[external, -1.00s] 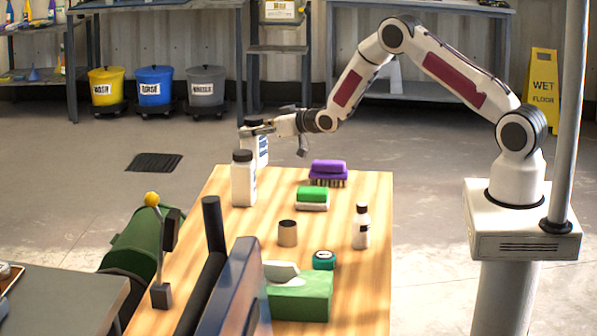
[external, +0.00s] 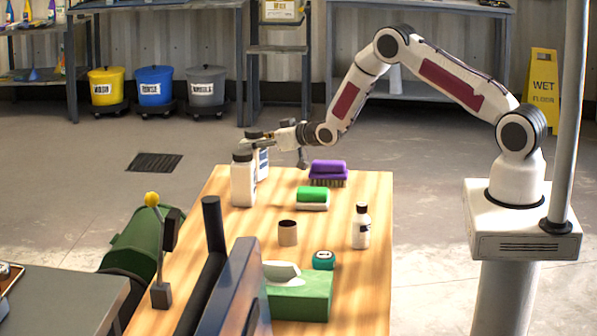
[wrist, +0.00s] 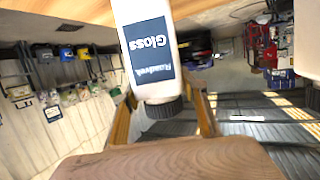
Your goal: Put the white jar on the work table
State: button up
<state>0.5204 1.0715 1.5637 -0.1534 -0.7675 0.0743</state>
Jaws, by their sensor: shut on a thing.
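A white jar (external: 263,160) with a dark cap is at the far left corner of the work table (external: 340,220). My gripper (external: 262,143) is shut on it near the top. The wrist view shows the held jar (wrist: 150,45) between my two fingers, with a dark blue label reading "Gloss" and the cap toward the bottom of the picture. In the external view it stands about upright, partly hidden behind another white jar (external: 243,185) with a dark cap. I cannot tell whether the held jar's base touches the table.
On the table are a purple brush (external: 328,173), a green-and-white brush (external: 312,198), a brown cup (external: 287,233), a small white bottle (external: 361,230), a teal round item (external: 324,260) and a green tissue box (external: 305,297). Bare tabletop lies between them.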

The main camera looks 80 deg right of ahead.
jog(key=o, duration=1.5)
jog(key=shift+f, duration=0.1)
jog(key=shift+s+r, duration=0.1)
jog(key=shift+r, duration=0.1)
jog(key=shift+s+a+r, duration=0.15)
jog(key=shift+s+a, duration=0.05)
jog(key=shift+s, duration=0.1)
jog(key=shift+v, duration=5.5)
